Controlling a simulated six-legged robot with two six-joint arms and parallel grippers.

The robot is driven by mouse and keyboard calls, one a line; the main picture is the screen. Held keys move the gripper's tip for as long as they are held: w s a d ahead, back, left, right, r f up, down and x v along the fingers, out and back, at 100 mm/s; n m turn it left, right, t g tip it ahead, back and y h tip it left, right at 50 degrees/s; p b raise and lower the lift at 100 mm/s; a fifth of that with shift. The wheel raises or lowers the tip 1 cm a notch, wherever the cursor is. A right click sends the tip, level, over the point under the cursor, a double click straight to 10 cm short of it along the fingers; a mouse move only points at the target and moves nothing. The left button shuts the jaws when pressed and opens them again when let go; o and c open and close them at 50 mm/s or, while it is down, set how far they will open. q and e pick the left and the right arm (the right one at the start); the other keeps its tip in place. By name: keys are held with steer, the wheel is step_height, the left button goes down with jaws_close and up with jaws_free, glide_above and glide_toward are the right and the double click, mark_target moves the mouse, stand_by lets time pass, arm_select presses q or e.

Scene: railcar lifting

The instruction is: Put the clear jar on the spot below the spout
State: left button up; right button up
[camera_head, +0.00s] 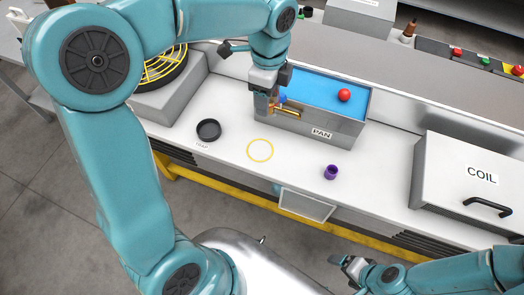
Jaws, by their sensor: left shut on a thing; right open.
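My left gripper (270,100) is at the near left end of the grey pan, pointing down and shut on a small, mostly hidden thing. It seems to be the clear jar, but its outline is hard to make out; blue and orange show beside the fingers. A yellow ring (260,150) marks a bare spot on the white bench, just in front of the gripper. I cannot make out the spout clearly. The pan (345,131) holds blue water (325,92) and a red ball (344,95). My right gripper (352,268) is open and empty, low over the floor in front of the bench.
A black round dish (209,129) lies left of the ring. A small purple cup (331,172) stands to its right. A grey box marked COIL (470,175) fills the bench's right end. A fan-like yellow and black thing (163,68) stands back left. White bench lies clear around the ring.

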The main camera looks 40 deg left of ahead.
arm_select(q)
steer(key=shift+s+a+m, duration=0.15)
steer(key=shift+a+m, duration=0.3)
steer(key=shift+m, duration=0.55)
steer(key=shift+s+a+r+m, duration=0.15)
steer(key=shift+s+a+m, duration=0.2)
steer(key=shift+m, duration=0.55)
step_height(320, 180, down, 20)
steer(key=shift+r+b, duration=0.25)
steer(key=shift+b, duration=0.35)
steer(key=shift+w+a+f, duration=0.1)
steer(key=shift+w+f, duration=0.05)
steer(key=shift+f, duration=0.05)
steer(key=shift+f, duration=0.15)
steer(key=o, duration=1.1)
